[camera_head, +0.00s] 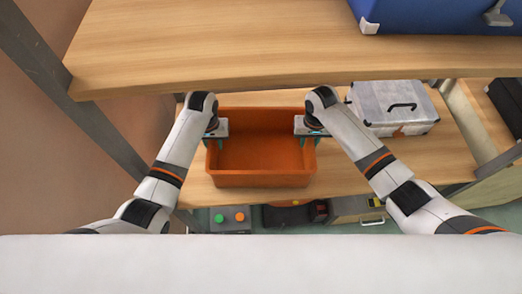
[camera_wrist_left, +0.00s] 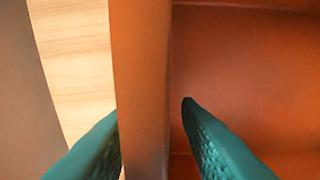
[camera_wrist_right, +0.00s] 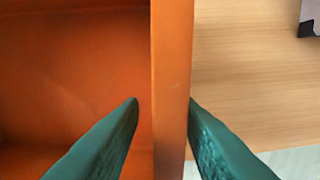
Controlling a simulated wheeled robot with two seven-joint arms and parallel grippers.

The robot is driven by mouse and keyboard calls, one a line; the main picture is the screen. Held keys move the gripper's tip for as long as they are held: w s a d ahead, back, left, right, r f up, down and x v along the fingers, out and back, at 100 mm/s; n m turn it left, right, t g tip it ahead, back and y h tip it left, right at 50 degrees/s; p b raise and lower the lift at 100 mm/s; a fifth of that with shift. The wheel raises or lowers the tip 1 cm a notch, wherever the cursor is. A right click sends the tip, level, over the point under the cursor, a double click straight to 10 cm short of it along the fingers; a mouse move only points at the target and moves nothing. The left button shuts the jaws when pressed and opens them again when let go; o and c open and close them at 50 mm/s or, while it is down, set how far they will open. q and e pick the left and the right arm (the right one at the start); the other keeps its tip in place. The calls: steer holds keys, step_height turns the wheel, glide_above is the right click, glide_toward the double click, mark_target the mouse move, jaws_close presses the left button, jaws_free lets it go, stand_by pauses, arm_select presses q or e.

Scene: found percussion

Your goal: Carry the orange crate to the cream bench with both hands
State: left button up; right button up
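The orange crate (camera_head: 260,180) stands upright and looks empty on the lower wooden shelf in the head view. My left gripper (camera_head: 213,141) is at its left wall and my right gripper (camera_head: 309,140) is at its right wall. In the left wrist view, the teal fingers stand on either side of the crate wall (camera_wrist_left: 140,70), with a gap on the inner side. In the right wrist view, the fingers also straddle the wall (camera_wrist_right: 172,70), with a gap on the inner side. Both grippers look open around the walls. I cannot clearly make out the cream bench.
An upper wooden shelf (camera_head: 220,45) overhangs the back of the crate and bears a blue case (camera_head: 440,15). A silver case (camera_head: 395,105) stands to the right of the crate. Grey posts (camera_head: 110,150) flank the shelf. A box with green and red buttons (camera_head: 230,218) lies below.

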arm_select(q)
steer(key=shift+f, duration=0.15)
arm_select(e)
steer(key=shift+f, duration=0.15)
arm_select(q)
jaws_close()
arm_select(e)
jaws_close()
stand_by(1.1)
